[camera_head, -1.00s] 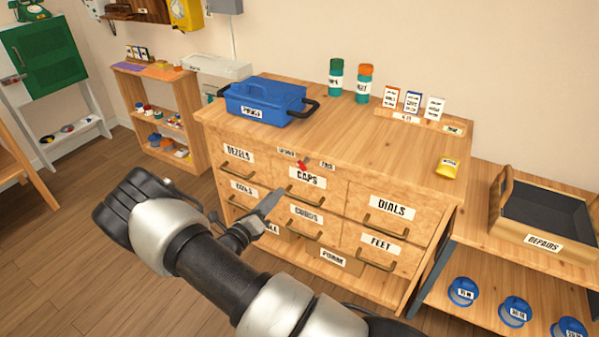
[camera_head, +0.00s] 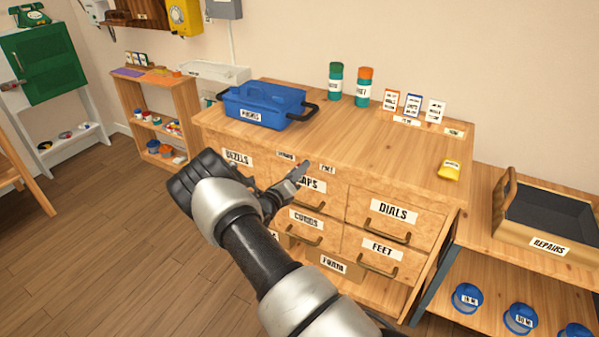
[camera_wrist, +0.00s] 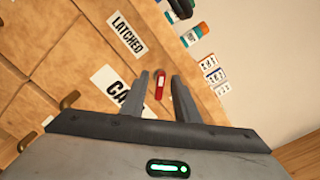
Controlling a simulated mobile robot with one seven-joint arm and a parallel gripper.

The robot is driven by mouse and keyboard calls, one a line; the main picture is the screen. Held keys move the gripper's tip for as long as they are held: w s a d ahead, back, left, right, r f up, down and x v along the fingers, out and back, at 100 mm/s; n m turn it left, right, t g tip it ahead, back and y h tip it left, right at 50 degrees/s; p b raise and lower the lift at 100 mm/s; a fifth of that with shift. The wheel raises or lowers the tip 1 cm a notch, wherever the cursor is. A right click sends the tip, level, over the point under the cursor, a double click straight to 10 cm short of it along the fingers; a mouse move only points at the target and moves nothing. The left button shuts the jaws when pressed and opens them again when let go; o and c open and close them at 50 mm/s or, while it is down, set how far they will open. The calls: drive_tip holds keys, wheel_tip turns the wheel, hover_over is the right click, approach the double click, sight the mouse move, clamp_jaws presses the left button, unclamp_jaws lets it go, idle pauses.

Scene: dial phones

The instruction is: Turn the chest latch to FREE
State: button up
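The chest latch is a small red handle in the wrist view (camera_wrist: 160,86), lying in the gap between my two fingers. In the head view my gripper (camera_head: 300,172) covers most or all of it, at the upper front of the wooden chest (camera_head: 390,180). My gripper (camera_wrist: 161,78) is open, with a visible gap on each side of the latch. I cannot tell how deep the fingers reach around it. The LATCHED label (camera_wrist: 126,36) is up and left of the latch in the wrist view. The FREE label (camera_head: 327,168) shows right of my fingertips in the head view.
Labelled drawers with protruding handles, such as DIALS (camera_head: 395,212), fill the chest front below. A blue caddy (camera_head: 262,105), two bottles and a yellow packet (camera_head: 449,172) stand on top. A REPAIRS tray (camera_head: 545,225) is on the right.

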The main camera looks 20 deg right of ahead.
drive_tip(key=shift+w+d, duration=0.15)
drive_tip(key=shift+d, duration=0.05)
clamp_jaws()
